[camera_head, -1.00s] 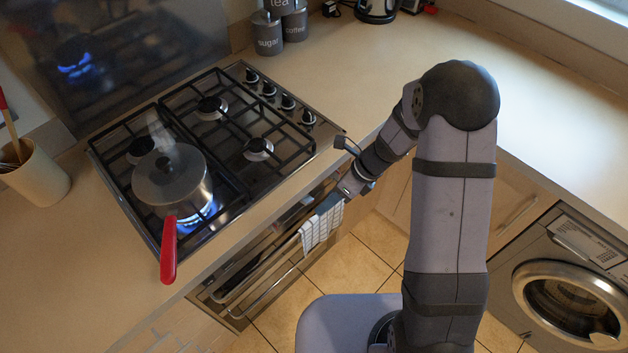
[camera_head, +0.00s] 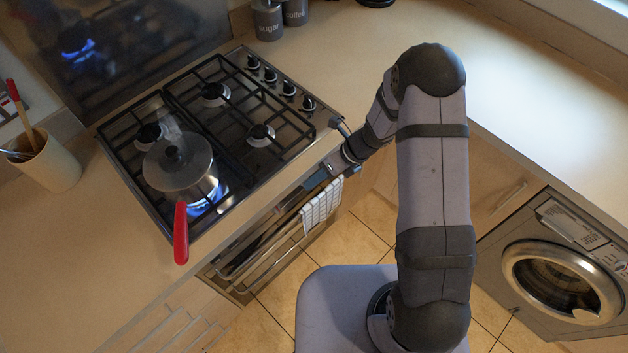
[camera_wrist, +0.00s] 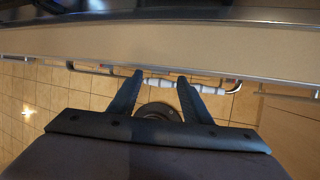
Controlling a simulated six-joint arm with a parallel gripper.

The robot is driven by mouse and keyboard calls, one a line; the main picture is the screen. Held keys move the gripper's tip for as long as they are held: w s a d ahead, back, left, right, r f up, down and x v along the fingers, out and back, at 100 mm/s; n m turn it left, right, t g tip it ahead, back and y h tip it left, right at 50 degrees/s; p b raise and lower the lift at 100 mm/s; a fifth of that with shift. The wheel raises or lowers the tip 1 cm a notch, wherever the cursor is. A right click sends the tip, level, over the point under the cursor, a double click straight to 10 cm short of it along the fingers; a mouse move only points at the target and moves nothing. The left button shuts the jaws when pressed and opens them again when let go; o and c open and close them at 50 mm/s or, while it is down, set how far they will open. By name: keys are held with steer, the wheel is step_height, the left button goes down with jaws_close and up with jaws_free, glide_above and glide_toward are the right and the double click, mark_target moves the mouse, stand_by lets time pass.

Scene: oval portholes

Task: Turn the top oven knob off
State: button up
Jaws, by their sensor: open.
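A row of several black and silver knobs runs along the right side of the hob; the farthest knob (camera_head: 253,62) is at the top of the row and the nearest knob (camera_head: 308,103) is by the front corner. My gripper (camera_head: 318,181) is in front of the counter's front edge, near the oven rail and below the knobs. In the wrist view my gripper (camera_wrist: 160,77) is open, with two dark fingers apart and nothing between them. The knobs do not show in the wrist view, and their settings are too small to read.
A lidded pan (camera_head: 180,165) with a red handle sits over a lit blue flame. A checked towel (camera_head: 322,202) hangs on the oven rail close to my gripper. A utensil pot (camera_head: 50,163) stands at left. The worktop right of the hob is clear.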

steer(key=shift+x, duration=1.75)
steer(key=c, duration=1)
